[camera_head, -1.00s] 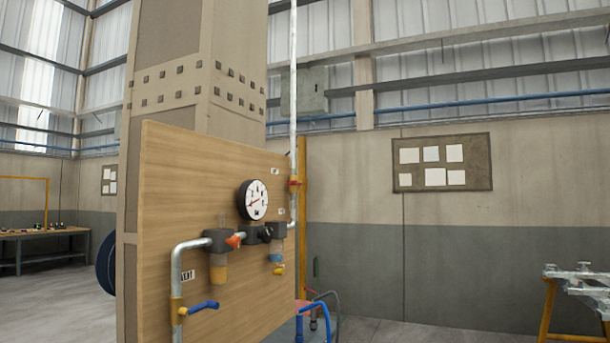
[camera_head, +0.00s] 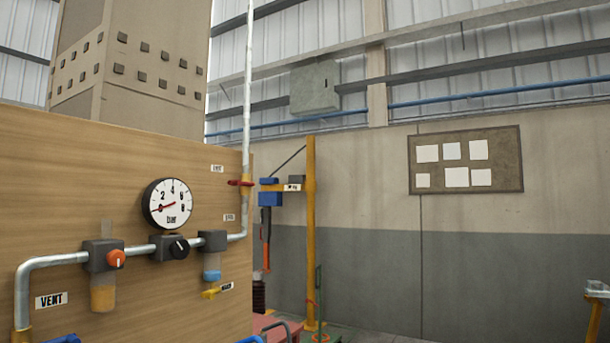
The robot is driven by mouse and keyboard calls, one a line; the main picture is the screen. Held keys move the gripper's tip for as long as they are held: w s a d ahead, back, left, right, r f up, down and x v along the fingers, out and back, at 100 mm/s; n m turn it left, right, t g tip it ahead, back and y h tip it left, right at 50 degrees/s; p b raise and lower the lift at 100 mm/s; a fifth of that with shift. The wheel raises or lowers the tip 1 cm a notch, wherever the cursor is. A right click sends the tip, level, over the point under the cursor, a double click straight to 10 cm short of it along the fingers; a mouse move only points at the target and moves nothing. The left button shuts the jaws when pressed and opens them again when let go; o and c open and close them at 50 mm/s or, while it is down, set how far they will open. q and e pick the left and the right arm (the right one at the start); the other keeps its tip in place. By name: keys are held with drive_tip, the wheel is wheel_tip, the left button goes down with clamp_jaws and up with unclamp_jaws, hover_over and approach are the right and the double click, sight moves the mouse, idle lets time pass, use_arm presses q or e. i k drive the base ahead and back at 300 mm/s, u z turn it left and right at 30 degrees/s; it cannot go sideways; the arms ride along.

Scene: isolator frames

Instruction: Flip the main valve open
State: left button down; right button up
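A wooden panel (camera_head: 60,190) at the left carries grey pipework. A red lever (camera_head: 241,183) sits on the vertical pipe (camera_head: 247,90) at the panel's right edge and lies roughly level, across the pipe. A small label (camera_head: 217,168) beside it is too small to read. A white dial gauge (camera_head: 168,203) marked bar has its red needle toward the lower left. A blue handle (camera_head: 64,339) near the VENT label (camera_head: 51,300) is cut off by the bottom edge. A small yellow handle (camera_head: 211,293) hangs below the right unit. Neither gripper is in view.
An orange-knobbed unit (camera_head: 104,257) and a black knob (camera_head: 177,247) sit on the horizontal pipe. A yellow post (camera_head: 310,230) with blue and orange equipment stands behind the panel's right edge. Open room lies before the grey wall (camera_head: 380,270) at the right.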

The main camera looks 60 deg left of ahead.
sight(233, 182)
drive_tip(key=u, duration=0.45)
drive_tip(key=i, duration=1.2)
drive_tip(key=u, duration=1.35)
drive_tip(key=i, duration=0.45)
drive_tip(key=u, duration=0.4)
